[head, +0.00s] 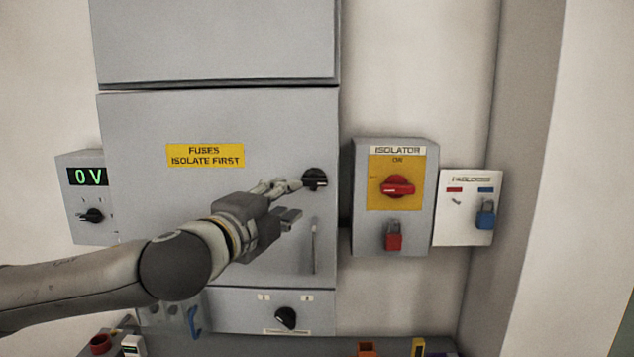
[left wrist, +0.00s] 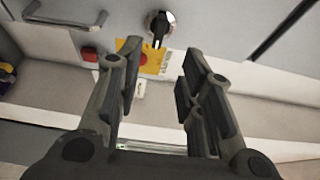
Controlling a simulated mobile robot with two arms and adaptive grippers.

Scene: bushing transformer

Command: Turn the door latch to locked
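The door latch (head: 315,180) is a black turn knob at the right edge of the grey fuse cabinet door (head: 200,215). In the left wrist view the knob (left wrist: 160,26) sits on a round silver base, its grip bar lying along the picture's vertical. My left gripper (head: 294,200) is open and empty, just left of the latch in the head view. In the left wrist view its fingers (left wrist: 158,72) are spread, with the knob beyond them in line with the gap. Contact with the knob cannot be made out. My right gripper is out of view.
A door handle (head: 313,246) stands out below the latch. The isolator box (head: 424,235), with a red switch (head: 398,186) and red padlock (head: 393,240), is to the right. Beyond it is a padlock board (head: 455,225). Another black knob (head: 286,318) is on the lower panel.

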